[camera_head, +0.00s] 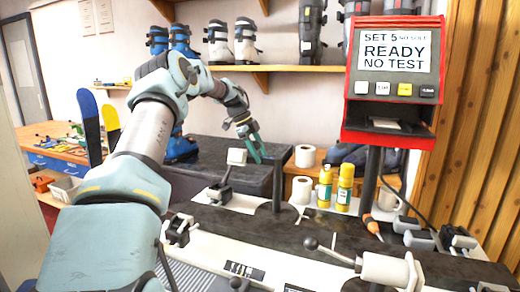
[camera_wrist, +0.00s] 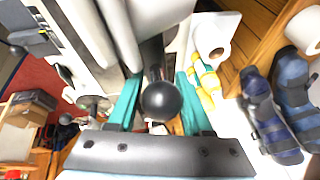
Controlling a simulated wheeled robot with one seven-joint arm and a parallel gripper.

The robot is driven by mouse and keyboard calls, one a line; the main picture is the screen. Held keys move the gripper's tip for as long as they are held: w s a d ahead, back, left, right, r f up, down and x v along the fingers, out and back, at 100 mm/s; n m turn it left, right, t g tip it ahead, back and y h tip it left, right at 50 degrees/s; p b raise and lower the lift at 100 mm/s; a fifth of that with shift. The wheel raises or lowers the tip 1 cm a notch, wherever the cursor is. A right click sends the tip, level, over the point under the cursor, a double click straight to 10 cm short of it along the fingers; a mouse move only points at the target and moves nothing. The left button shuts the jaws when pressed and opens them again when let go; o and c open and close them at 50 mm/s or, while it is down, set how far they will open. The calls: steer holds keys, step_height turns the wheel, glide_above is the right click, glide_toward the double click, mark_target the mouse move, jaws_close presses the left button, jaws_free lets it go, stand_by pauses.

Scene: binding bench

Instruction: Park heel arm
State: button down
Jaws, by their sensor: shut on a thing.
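My gripper (camera_head: 256,149) is over the far part of the bench machine, with its teal fingers pointing down. In the wrist view, the fingers (camera_wrist: 158,103) stand on either side of a black ball knob (camera_wrist: 160,101) on a dark shaft, which I take as the heel arm. The fingers are shut on it, though the contact is partly hidden. I cannot make out the knob there.
The red tester display (camera_head: 395,55) reads "SET 5 NO SOLE, READY, NO TEST". Yellow bottles (camera_head: 345,187) and white paper rolls (camera_head: 302,189) stand right of the post. A ball-ended lever (camera_head: 312,244) is at the front. A blue boot (camera_head: 181,149) stands behind my arm.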

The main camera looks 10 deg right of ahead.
steer(key=shift+w+d+r+m+p, duration=0.1)
steer(key=shift+w+m+p, duration=0.35)
steer(key=shift+m, duration=0.05)
steer(key=shift+c, duration=1.9)
jaws_free()
steer(key=shift+d, duration=0.1)
steer(key=b+v, duration=0.1)
steer(key=v, duration=0.9)
steer(key=shift+w+r+b, duration=0.2)
steer(key=shift+r+b, duration=0.1)
steer(key=shift+b, duration=0.1)
steer(key=shift+a, duration=0.2)
